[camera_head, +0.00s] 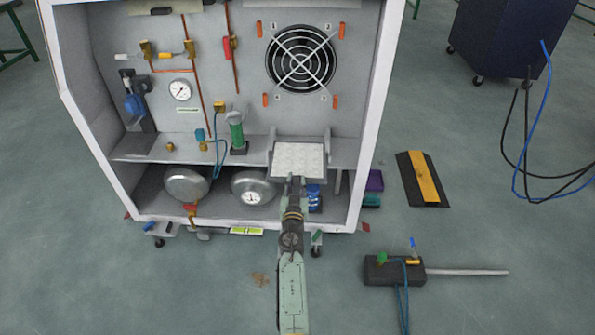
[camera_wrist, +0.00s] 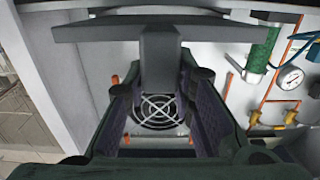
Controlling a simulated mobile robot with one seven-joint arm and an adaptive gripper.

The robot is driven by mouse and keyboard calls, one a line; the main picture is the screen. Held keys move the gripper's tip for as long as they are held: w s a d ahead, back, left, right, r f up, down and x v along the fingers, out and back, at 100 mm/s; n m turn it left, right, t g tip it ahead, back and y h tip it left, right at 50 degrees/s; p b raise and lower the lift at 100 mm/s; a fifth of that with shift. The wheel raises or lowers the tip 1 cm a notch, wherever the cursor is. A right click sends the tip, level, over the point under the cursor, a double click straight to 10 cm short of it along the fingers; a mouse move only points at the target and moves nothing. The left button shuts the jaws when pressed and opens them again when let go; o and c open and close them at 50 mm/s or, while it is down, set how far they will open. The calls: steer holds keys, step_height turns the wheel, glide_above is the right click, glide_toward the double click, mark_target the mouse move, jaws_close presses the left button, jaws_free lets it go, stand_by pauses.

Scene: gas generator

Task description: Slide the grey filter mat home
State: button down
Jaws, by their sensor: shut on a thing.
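The grey filter mat (camera_head: 298,158) shows in the head view as a pale speckled panel with a grey edge, at the right end of the cabinet shelf. Grey upright guides (camera_head: 327,146) stand at its sides. My gripper (camera_head: 294,186) is at the mat's front edge. In the wrist view my gripper (camera_wrist: 161,78) is shut on a grey tab (camera_wrist: 160,50) joined to a wide dark grey plate (camera_wrist: 220,32), which looks like the mat nearly edge-on. How far the mat sits in the guides I cannot tell.
A round fan grille (camera_head: 301,60) is on the back panel above the mat. A green cylinder (camera_head: 237,133) stands left of it on the shelf. Two round tanks (camera_head: 253,188) are below. The cabinet's white right post (camera_head: 374,120) is close. Floor to the right holds a black-yellow ramp (camera_head: 423,178).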

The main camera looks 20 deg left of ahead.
mark_target(298, 170)
steer(key=shift+f+b+x, duration=0.2)
steer(key=shift+b+x, duration=0.65)
steer(key=shift+x, duration=1.05)
steer(key=shift+f+b+x, duration=0.25)
steer(key=shift+b+x, duration=0.55)
steer(key=shift+x, duration=1.1)
steer(key=shift+w+d, duration=0.1)
steer(key=shift+w, duration=0.1)
steer(key=c, duration=1.5)
jaws_free()
steer(key=shift+o, duration=1)
steer(key=shift+f, duration=0.2)
steer(key=shift+r, duration=0.3)
steer(key=shift+f, duration=0.1)
